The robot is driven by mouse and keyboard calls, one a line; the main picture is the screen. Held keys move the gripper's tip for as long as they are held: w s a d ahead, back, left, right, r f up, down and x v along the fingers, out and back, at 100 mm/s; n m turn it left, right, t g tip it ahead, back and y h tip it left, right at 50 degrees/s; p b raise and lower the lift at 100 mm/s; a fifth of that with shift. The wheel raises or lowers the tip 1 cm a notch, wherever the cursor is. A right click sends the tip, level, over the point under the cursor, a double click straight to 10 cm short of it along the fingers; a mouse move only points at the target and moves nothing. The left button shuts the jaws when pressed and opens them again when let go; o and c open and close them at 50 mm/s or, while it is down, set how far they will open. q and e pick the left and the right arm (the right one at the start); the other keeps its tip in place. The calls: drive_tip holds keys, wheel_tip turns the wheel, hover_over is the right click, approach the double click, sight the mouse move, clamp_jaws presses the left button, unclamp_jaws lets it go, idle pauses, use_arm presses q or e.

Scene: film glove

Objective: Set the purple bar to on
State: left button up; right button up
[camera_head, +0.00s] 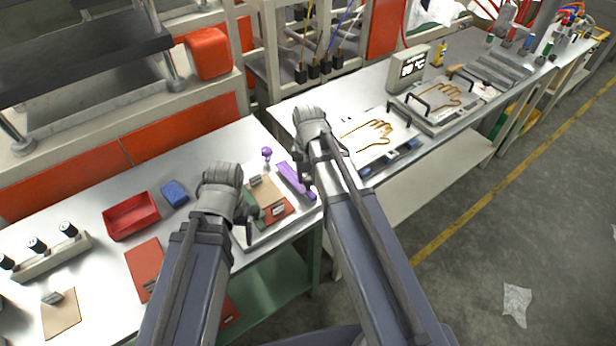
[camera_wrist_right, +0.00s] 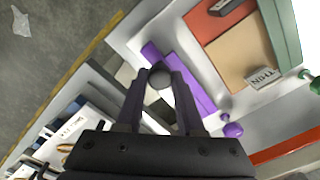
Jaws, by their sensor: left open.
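The purple bar (camera_head: 296,180) lies along the right side of a pale panel on the bench, with a purple knob (camera_head: 267,153) beyond its far end. In the right wrist view the bar (camera_wrist_right: 203,92) runs behind my right gripper (camera_wrist_right: 160,76), and the purple knob (camera_wrist_right: 232,130) is to its right. My right gripper's fingers are apart around a small dark grey ball at the bar. Whether they press on it I cannot tell. In the head view the right arm partly hides this gripper. My left gripper (camera_head: 247,222) is open at the panel's near left side.
The panel carries a tan plate (camera_head: 265,190), a red plate (camera_head: 279,210) and small labels. A red bin (camera_head: 131,215) and a blue block (camera_head: 174,193) stand to the left. A second bench with glove outlines (camera_head: 370,134) is at the right.

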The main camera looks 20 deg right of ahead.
clamp_jaws()
idle(0.9)
